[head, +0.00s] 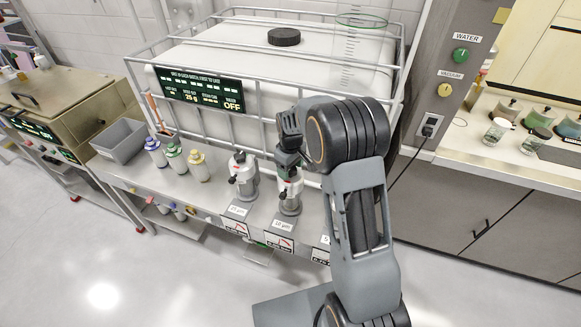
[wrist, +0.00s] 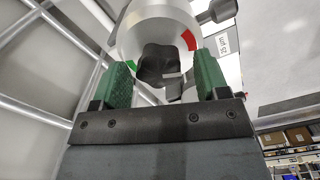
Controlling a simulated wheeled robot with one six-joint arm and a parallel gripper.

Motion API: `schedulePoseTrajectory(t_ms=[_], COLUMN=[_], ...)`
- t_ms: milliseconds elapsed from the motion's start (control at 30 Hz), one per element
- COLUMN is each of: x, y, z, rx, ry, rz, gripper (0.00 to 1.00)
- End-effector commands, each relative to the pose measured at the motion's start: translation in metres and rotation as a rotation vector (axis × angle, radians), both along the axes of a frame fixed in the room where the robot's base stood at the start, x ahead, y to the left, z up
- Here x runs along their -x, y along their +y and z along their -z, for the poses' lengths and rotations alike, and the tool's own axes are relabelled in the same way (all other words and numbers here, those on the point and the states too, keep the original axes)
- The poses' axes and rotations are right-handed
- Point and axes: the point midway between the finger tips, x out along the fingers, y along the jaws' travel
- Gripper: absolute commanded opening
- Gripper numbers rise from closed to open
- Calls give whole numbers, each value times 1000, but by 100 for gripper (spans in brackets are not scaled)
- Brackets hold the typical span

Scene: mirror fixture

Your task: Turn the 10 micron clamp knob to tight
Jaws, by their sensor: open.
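The 10 µm filter unit (head: 290,196) stands on the bench shelf behind its "10 µm" label (head: 283,225), its upper part partly covered by my gripper (head: 286,160). In the wrist view, my gripper (wrist: 164,72) is open, with a green-padded finger on each side of a black clamp knob (wrist: 160,62). Gaps show between the knob and both pads. Behind the knob is a light round body (wrist: 158,22) with a green mark at lower left and a red mark at right. The knob's exact turn is hard to tell.
The 25 µm unit (head: 243,178) stands close on the left; another label (head: 321,256) is partly behind my arm. Several bottles (head: 176,158) and a grey bin (head: 120,140) are farther left. A caged white tank (head: 270,65) rises behind.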

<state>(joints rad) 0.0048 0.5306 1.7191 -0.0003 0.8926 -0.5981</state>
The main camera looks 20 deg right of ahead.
Motion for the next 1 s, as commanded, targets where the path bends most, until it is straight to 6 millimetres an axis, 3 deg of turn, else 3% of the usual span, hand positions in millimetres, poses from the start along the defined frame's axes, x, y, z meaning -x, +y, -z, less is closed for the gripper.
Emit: schedulePoseTrajectory(t_ms=[367,867,1000], x=[0,0,0], y=[0,0,0], z=[3,3,3], rx=[-1,-1,-1], ry=[-1,-1,-1], rz=[0,0,6], gripper=[67,19,19])
